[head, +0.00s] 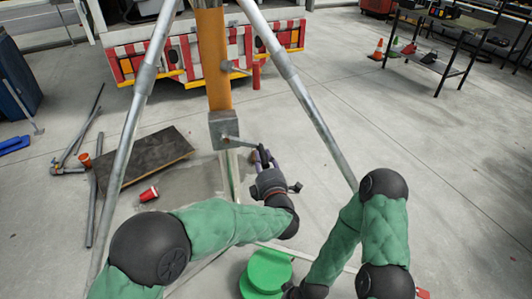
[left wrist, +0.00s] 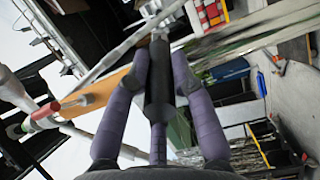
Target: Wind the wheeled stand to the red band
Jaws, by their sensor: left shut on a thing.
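The wheeled stand has an orange column (head: 212,60) between grey tubular legs; its wheels are not clear to me. A grey winch box (head: 224,131) sits low on the column, with a crank arm reaching right to a black handle (head: 263,153). My left gripper (head: 264,164) is shut on this crank handle.
A red-and-white striped truck (head: 180,55) stands behind the stand. A dark board (head: 145,160), a red cup (head: 149,194) and loose pipes lie on the floor at left. A black rack (head: 430,60) and an orange cone (head: 378,50) stand back right. Floor at right is clear.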

